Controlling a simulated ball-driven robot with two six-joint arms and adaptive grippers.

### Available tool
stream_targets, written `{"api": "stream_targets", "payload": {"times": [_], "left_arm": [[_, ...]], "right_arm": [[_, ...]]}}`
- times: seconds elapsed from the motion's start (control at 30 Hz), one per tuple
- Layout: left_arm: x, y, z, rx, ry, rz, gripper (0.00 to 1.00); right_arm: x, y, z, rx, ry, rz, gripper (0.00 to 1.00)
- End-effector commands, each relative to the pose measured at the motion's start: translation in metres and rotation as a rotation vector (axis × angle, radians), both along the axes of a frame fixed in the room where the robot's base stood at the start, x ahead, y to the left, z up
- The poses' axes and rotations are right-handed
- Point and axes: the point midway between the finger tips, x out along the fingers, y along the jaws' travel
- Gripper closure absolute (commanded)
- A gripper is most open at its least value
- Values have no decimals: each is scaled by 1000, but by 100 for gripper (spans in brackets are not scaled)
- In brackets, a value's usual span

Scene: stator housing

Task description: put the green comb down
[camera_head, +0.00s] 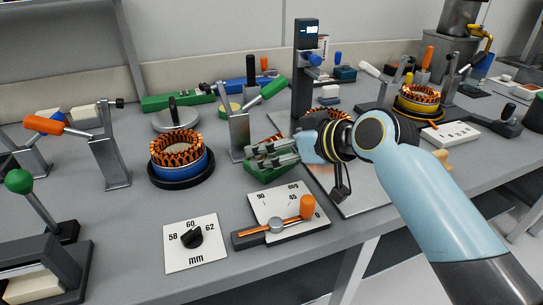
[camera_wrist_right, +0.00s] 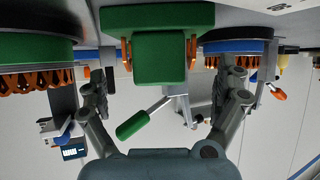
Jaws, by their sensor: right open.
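The green comb (camera_head: 264,170) is a green block with copper-orange pieces at its sides, low over or on the grey bench near its middle. My right gripper (camera_head: 256,155) reaches it from the right and partly hides it. In the right wrist view the comb (camera_wrist_right: 158,55) lies between the spread fingers of my right gripper (camera_wrist_right: 161,80), with a gap on both sides. The right gripper is open and does not visibly touch the comb. Whether the comb's underside rests fully on the bench is hidden. My left gripper is not in view.
A blue stator (camera_head: 180,158) stands left of the comb. A toggle clamp (camera_head: 238,130) with a green handle stands just behind it. An angle gauge (camera_head: 278,225) and a mm dial plate (camera_head: 194,243) lie in front. A tall post with a display (camera_head: 305,70) stands behind my right gripper.

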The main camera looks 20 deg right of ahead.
Motion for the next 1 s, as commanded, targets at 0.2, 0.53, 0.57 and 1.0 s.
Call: {"api": "stream_targets", "payload": {"times": [0.2, 0.53, 0.57, 1.0], "left_arm": [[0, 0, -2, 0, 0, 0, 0], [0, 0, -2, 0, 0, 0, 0], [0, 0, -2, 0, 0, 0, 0], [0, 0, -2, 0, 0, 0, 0]], "right_arm": [[22, 9, -15, 1, 1, 0, 0], [23, 10, -16, 0, 0, 0, 10], [23, 10, -16, 1, 0, 0, 14], [23, 10, -15, 1, 0, 0, 72]]}}
